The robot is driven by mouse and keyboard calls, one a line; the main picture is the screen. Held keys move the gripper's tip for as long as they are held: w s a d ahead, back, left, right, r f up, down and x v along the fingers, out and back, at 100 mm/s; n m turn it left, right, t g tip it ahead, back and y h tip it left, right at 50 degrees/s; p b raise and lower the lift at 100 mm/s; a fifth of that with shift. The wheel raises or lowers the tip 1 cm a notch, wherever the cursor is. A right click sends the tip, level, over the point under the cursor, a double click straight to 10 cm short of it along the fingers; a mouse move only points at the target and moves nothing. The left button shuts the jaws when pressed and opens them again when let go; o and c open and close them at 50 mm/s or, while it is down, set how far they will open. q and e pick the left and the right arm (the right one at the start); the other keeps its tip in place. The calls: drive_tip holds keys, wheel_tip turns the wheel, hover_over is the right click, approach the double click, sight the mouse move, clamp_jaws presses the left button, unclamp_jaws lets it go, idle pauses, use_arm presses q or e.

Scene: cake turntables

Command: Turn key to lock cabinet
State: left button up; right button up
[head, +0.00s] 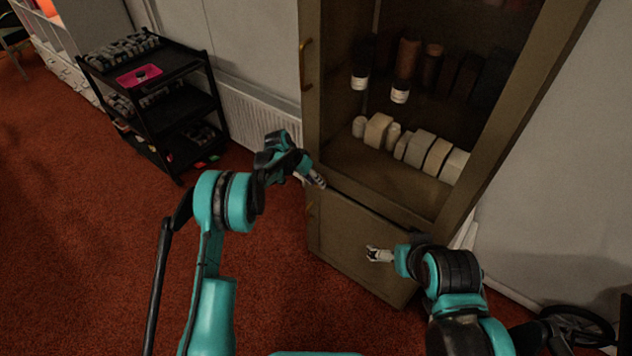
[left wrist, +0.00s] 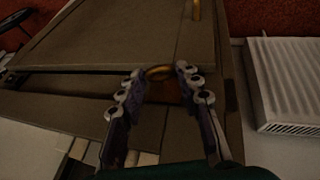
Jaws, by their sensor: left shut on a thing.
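The brown wooden cabinet (head: 440,215) has a glass-fronted upper part and a lower door (head: 350,242). In the left wrist view the lower door (left wrist: 110,38) shows upside down, with a dark gap along its edge. My left gripper (head: 319,183) is at the left end of this edge, also seen in the left wrist view (left wrist: 160,73). It is shut on a brass-coloured curved piece, apparently the key (left wrist: 160,71). The lock is hidden. My right gripper (head: 370,254) is in front of the lower door, its fingers apart and empty.
A brass handle (head: 305,65) is on the upper door and another (left wrist: 196,10) on the lower door. Boxes and bottles stand inside the cabinet. A radiator (head: 255,112) and black shelf cart (head: 160,100) are at left. Red carpet is clear in front.

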use_arm(q)
drive_tip(key=shift+w+a+f+n+g+h, duration=0.1)
drive_tip(key=shift+w+a+n+g+h, duration=0.1)
drive_tip(key=shift+g+h, duration=0.4)
drive_tip(key=shift+w+a+f+n+g+h, duration=0.15)
drive_tip(key=shift+g+h, duration=0.25)
drive_tip(key=shift+h, duration=0.4)
drive_tip(key=shift+s, duration=0.1)
drive_tip(key=o, duration=1.2)
drive_tip(key=shift+c, duration=0.2)
drive_tip(key=shift+r, duration=0.1)
drive_tip(key=v, duration=1.2)
drive_tip(key=shift+a, duration=0.1)
